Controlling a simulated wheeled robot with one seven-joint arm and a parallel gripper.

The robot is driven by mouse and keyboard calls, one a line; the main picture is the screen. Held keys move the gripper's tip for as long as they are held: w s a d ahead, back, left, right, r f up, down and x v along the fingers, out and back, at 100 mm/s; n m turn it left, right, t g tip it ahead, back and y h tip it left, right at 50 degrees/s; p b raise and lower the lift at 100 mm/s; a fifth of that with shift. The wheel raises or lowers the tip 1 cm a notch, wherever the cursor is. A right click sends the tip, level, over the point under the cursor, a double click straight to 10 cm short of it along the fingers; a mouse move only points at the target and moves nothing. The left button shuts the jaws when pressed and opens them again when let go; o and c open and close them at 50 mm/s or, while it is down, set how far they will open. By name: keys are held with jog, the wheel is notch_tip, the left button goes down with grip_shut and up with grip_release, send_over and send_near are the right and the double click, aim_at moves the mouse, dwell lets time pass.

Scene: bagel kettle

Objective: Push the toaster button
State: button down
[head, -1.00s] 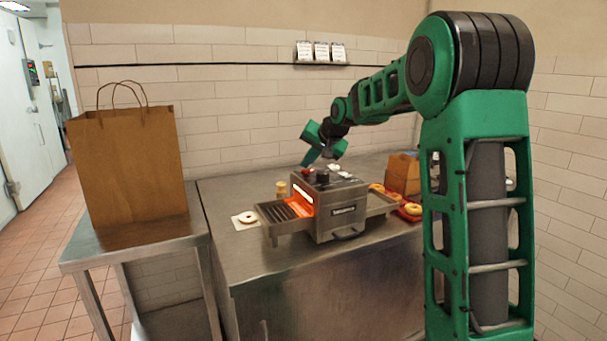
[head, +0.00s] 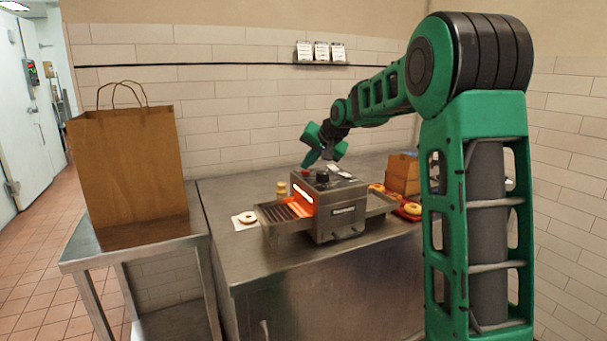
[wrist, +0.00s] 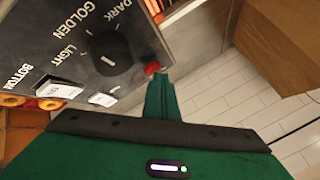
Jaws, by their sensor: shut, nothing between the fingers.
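The metal toaster (head: 345,220) stands on the steel counter, its opening glowing orange at the left. Its dark top panel shows in the wrist view (wrist: 50,40), with a black dial (wrist: 108,50), white switches (wrist: 60,90) and a small red button (wrist: 152,69) at the panel's edge. My green gripper (head: 307,164) is over the toaster's back left top corner, pointing down. In the wrist view its shut, empty fingers (wrist: 160,82) end right at the red button. I cannot tell whether they touch it. The fingers partly hide the button.
A bagel on white paper (head: 246,218) lies left of the toaster. Bagels on a red tray (head: 412,210) and a small brown bag (head: 402,175) are at the right. A large paper bag (head: 128,165) stands on the left table. The front counter is clear.

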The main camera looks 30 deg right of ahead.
aim_at(308, 173)
jog(key=shift+r, duration=0.8)
jog(key=shift+r, duration=2.5)
jog(key=s+f+g, duration=0.3)
jog(key=s+f, duration=0.4)
jog(key=s, duration=1)
jog(key=s+f+n+g, duration=0.1)
jog(key=s+f+g, duration=0.2)
jog(key=s, duration=1.5)
jog(key=s+a+f+g, duration=0.1)
jog(key=s+f+g, duration=0.2)
jog(key=s+f, duration=0.8)
jog(key=s, duration=0.7)
jog(key=shift+h, duration=0.4)
